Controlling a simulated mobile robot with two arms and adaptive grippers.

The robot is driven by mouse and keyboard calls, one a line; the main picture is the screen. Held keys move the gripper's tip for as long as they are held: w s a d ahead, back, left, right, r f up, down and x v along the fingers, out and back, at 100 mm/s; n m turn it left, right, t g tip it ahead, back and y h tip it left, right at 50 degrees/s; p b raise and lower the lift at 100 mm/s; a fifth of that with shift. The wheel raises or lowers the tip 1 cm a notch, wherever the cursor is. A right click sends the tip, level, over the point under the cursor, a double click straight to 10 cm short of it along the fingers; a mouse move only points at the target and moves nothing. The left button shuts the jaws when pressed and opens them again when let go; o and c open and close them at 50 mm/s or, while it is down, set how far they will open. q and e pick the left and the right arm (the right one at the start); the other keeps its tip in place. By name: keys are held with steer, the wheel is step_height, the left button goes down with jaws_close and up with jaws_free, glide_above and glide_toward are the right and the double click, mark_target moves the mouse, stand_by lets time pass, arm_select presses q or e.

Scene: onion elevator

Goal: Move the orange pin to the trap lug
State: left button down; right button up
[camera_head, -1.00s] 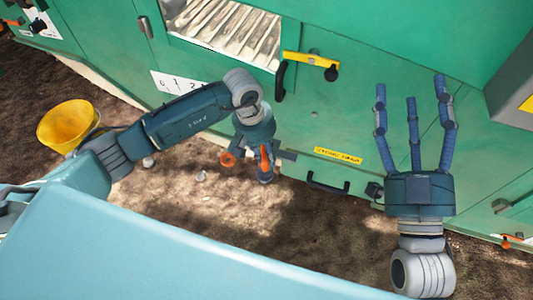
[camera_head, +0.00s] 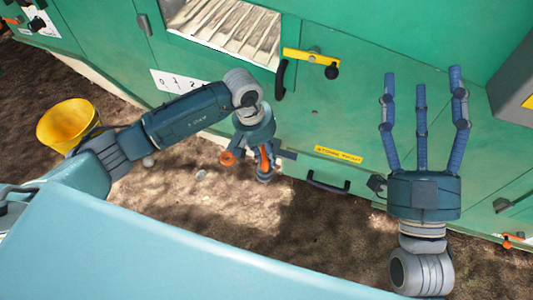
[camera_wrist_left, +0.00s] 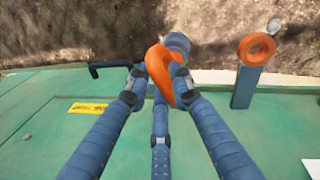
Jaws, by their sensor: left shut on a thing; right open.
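The orange pin (camera_wrist_left: 159,72) shows as an orange loop between the blue fingers of my left gripper (camera_wrist_left: 160,88), which is shut on it. A short blue-grey cylinder (camera_wrist_left: 177,42) shows just beyond the loop; I cannot tell whether they are joined. In the head view the pin (camera_head: 265,155) is partly covered by the fingers of the left gripper (camera_head: 262,165), low in front of the green machine. My right gripper (camera_head: 422,85) is open and empty, its fingers pointing up the picture. I cannot tell which part is the trap lug.
An orange ring (camera_wrist_left: 257,48) sits on a blue-grey bar (camera_wrist_left: 245,86) beside the held pin. The green machine (camera_head: 380,120) has a yellow STONE TRAP label (camera_head: 339,155) and a black handle (camera_head: 328,187). A yellow bucket (camera_head: 67,125) stands at the left on bare ground.

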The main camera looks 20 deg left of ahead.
arm_select(q)
steer(key=c, duration=1.4)
jaws_free()
steer(key=shift+c, duration=0.2)
step_height(320, 180, up, 12)
steer(key=a, duration=0.2)
steer(key=shift+s, duration=0.4)
steer(key=shift+a+f, duration=0.1)
